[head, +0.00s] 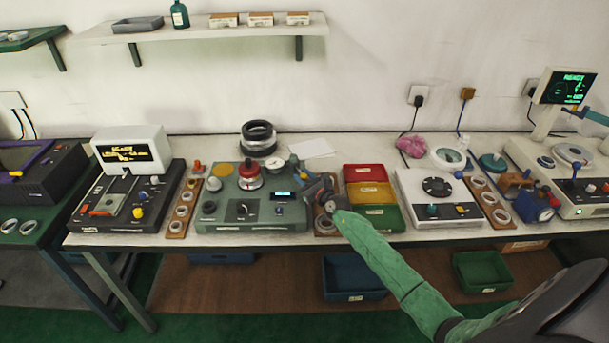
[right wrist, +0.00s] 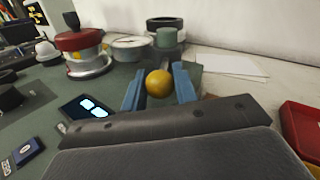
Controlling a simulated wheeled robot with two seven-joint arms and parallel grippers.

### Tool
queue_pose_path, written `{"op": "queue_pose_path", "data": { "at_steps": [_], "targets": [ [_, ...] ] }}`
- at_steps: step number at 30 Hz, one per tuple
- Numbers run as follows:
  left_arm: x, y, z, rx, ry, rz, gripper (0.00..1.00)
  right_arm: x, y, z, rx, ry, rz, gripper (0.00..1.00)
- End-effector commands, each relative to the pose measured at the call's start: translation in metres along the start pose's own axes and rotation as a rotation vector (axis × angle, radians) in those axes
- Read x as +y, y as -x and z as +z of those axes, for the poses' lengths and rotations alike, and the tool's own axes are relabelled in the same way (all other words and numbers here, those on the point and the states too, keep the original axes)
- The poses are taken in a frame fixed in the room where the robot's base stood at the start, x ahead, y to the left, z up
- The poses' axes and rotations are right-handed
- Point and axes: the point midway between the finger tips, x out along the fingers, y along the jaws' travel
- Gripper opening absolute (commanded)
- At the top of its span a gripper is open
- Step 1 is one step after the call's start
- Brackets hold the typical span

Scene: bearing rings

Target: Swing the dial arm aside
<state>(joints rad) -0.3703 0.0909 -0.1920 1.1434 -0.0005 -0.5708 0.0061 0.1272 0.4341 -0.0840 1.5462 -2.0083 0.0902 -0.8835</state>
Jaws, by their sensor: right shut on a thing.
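The green-grey bench device (head: 230,217) stands mid-table and carries the dial gauge (head: 274,163), whose round body also shows in the right wrist view (right wrist: 131,46). A red-topped metal piece (head: 249,172) stands left of the gauge. My right gripper (head: 300,179) is at the device's right side. In the right wrist view its blue fingers (right wrist: 160,88) are shut on a yellow ball knob (right wrist: 159,83), with a grey-green post behind it. How the knob joins the dial arm is hidden. My left gripper is not in view.
Red, yellow and green trays (head: 367,171) stand just right of my gripper. A ring holder (head: 182,210) lies left of the device. Black rings (head: 258,138) are stacked behind it, near a white sheet (head: 312,148) by the wall.

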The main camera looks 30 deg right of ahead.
Motion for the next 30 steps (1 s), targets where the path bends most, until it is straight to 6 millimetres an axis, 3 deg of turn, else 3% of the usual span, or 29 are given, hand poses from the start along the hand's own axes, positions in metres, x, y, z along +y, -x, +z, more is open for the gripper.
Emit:
{"op": "queue_pose_path", "data": {
  "at_steps": [9, 10, 12, 23, 30],
  "targets": [
    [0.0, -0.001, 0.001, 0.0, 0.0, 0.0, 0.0, 0.001, -0.001, 0.003, -0.005, -0.001, 0.0, 0.0],
    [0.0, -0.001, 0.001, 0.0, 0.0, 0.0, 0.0, 0.001, -0.001, 0.003, -0.005, -0.001, 0.0, 0.34],
    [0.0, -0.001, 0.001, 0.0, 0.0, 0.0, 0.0, 0.001, -0.001, 0.003, -0.004, -0.001, 0.001, 0.48],
    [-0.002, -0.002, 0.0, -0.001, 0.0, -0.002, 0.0, 0.001, 0.002, 0.0, -0.001, -0.001, 0.001, 0.49],
    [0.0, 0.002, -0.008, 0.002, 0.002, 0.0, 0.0, 0.002, 0.027, -0.001, -0.001, -0.003, 0.0, 0.49]
  ]
}}
